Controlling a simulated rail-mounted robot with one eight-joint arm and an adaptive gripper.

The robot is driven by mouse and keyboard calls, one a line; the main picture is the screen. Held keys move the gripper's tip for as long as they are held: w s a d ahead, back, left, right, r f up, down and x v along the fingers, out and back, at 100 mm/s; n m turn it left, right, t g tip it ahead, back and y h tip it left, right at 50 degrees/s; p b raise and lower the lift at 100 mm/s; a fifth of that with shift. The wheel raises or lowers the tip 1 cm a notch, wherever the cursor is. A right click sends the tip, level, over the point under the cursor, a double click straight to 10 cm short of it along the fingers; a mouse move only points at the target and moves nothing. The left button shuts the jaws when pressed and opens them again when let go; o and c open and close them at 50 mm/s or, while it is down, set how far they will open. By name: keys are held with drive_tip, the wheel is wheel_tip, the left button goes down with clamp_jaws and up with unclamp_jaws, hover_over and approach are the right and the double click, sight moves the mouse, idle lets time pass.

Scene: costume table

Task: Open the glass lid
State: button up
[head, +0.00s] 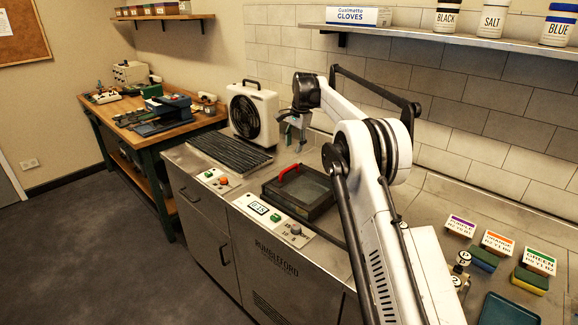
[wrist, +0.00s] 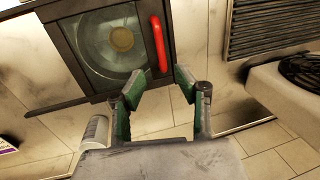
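The glass lid (head: 312,184) is a dark-framed pane lying shut over a basin in the steel counter. Its red handle (head: 289,174) runs along the lid's left edge. In the wrist view the lid (wrist: 84,66) fills the upper left, with the red handle (wrist: 159,43) at its right edge and a round pale shape beneath the glass. My gripper (head: 296,152) is above the counter, behind the lid and apart from it. In the wrist view my gripper (wrist: 152,85) has its green-padded fingers spread with nothing between them, just below the handle's near end.
A white fan (head: 252,115) and a black ribbed rack (head: 222,155) stand left of the lid. A control panel (head: 270,216) with a display and knobs lies in front. Coloured sponges and label cards (head: 497,243) sit at the right, and a shelf (head: 430,38) hangs above.

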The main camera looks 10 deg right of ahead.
sight(289, 168)
drive_tip(key=f, duration=0.3)
drive_tip(key=w+a+f+p, duration=0.1)
drive_tip(key=f, duration=0.6)
drive_tip(key=shift+w+a+f, duration=0.15)
drive_tip(key=shift+w+f, duration=0.15)
drive_tip(key=shift+w, duration=0.1)
clamp_jaws()
